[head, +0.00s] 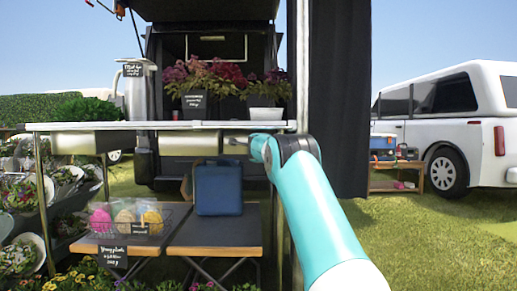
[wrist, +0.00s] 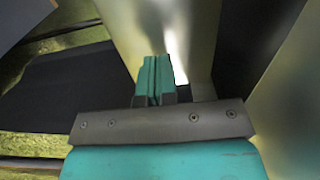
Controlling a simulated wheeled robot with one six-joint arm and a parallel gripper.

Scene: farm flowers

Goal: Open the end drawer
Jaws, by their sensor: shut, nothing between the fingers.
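A long table (head: 150,125) has several pale metal drawers under its top. The end drawer (head: 236,137) at the right is mostly hidden behind my arm, and I cannot tell how far open it is. My gripper is at this right end, just under the tabletop, mostly hidden by my own wrist in the head view. In the wrist view my gripper (wrist: 156,68) has its two teal fingers pressed together, empty, beside a shiny metal panel (wrist: 150,30). I cannot tell whether the fingertips touch it. No handle shows clearly.
Flower pots (head: 195,104) stand on the tabletop. A dark curtain (head: 340,100) hangs on the right. Grass is open at the right.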

